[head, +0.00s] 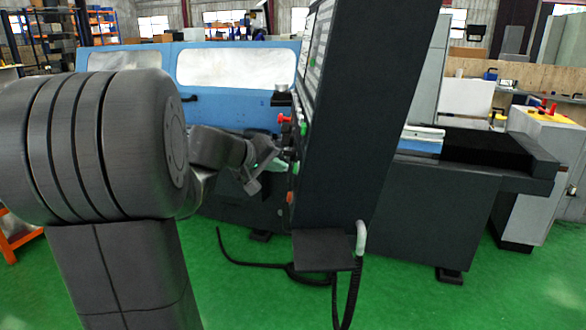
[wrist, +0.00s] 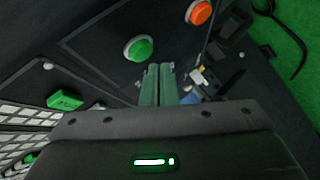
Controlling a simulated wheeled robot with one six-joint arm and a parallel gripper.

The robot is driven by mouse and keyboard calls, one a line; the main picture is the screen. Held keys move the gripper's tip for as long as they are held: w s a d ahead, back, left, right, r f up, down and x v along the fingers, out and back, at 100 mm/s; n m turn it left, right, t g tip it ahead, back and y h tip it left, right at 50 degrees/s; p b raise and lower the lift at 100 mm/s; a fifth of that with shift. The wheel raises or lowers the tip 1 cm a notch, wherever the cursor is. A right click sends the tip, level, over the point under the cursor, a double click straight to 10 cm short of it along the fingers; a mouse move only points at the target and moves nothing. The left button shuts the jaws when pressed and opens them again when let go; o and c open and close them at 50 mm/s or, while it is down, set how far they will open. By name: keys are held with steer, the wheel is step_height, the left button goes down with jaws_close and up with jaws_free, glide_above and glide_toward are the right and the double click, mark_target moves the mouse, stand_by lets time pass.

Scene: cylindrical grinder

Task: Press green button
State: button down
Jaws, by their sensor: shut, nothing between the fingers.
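The round green button (wrist: 138,48) sits on the dark control panel in the wrist view, just above and left of my fingertips. My gripper (wrist: 158,70) is shut and empty, its two green fingers side by side and pointing toward the panel. The fingertips look apart from the button, though the exact gap is hard to tell. In the head view my gripper (head: 284,166) is close to the side of the dark control cabinet (head: 362,110). The green button cannot be made out clearly there.
An orange-red round button (wrist: 199,12) is right of the green one. A green rectangular key (wrist: 65,100) and pale keypad rows (wrist: 25,117) lie left. A red knob (head: 284,119) sticks out above my gripper. A cable (head: 250,264) lies on the green floor.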

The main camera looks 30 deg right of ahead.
stand_by(0.7)
steer(key=shift+s+d+f+b, duration=0.1)
steer(key=shift+s+d+b, duration=0.1)
steer(key=shift+d+b, duration=0.25)
steer(key=shift+s+d+b, duration=0.2)
steer(key=shift+d+b, duration=0.1)
stand_by(0.6)
steer(key=shift+a, duration=0.1)
steer(key=shift+w+a, duration=0.35)
steer(key=shift+a, duration=0.25)
steer(key=shift+w+a+r+b, duration=0.1)
steer(key=shift+w+a+r, duration=0.1)
steer(key=shift+w+a, duration=0.4)
steer(key=shift+w+a+r+b, duration=0.15)
steer(key=shift+a, duration=0.7)
steer(key=shift+w+a+r+b, duration=0.1)
steer(key=shift+w+a+r, duration=0.1)
steer(key=shift+w+a, duration=0.4)
steer(key=shift+s+a, duration=0.1)
steer(key=shift+s, duration=0.1)
